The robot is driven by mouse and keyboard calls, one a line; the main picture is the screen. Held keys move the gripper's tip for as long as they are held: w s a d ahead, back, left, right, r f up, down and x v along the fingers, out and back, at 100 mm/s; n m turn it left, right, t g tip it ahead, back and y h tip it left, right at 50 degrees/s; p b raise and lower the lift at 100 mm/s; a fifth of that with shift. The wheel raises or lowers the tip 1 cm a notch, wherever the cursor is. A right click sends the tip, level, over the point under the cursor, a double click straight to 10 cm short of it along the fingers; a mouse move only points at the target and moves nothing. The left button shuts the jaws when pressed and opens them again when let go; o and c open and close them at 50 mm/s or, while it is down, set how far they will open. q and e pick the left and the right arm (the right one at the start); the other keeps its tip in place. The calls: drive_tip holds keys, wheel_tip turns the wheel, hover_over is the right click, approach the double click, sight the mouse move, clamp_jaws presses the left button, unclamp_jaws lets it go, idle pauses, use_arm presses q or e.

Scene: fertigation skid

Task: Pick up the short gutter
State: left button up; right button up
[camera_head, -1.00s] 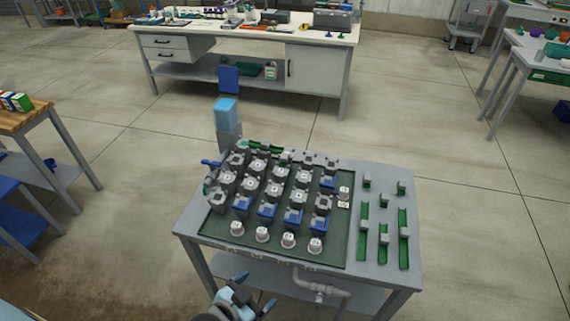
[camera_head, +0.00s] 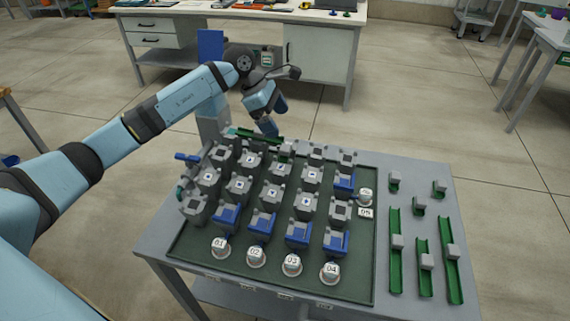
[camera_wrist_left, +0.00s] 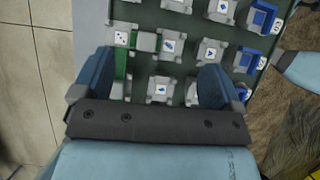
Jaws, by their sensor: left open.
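Green gutter pieces lie on the skid table, and I cannot tell which one the task means. Small ones with grey blocks, such as the short green piece (camera_head: 418,206), stand at the right. A green gutter length (camera_head: 240,135) lies along the tray's back edge, and a green strip (camera_wrist_left: 120,62) between grey blocks shows in the left wrist view. My right gripper is not in view.
The dark green tray (camera_head: 200,262) holds rows of grey and blue blocks and numbered white cups (camera_head: 255,257). Longer green gutters (camera_head: 396,275) lie at the right of the table.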

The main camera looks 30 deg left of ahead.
sight(288, 147)
use_arm(q)
drive_tip(key=shift+y, duration=0.7)
drive_tip(key=f, duration=0.2)
drive_tip(key=w+f, duration=0.1)
drive_tip(key=f, duration=0.1)
drive_tip(key=w+f, duration=0.1)
drive_tip(key=f, duration=0.2)
drive_tip(key=shift+w+d, duration=0.1)
drive_tip(key=shift+s+b+x, duration=0.2)
drive_tip(key=shift+b+x, duration=0.15)
drive_tip(key=shift+x, duration=2.35)
drive_tip(key=shift+d+r, duration=0.1)
drive_tip(key=shift+d, duration=0.1)
drive_tip(key=c, duration=1)
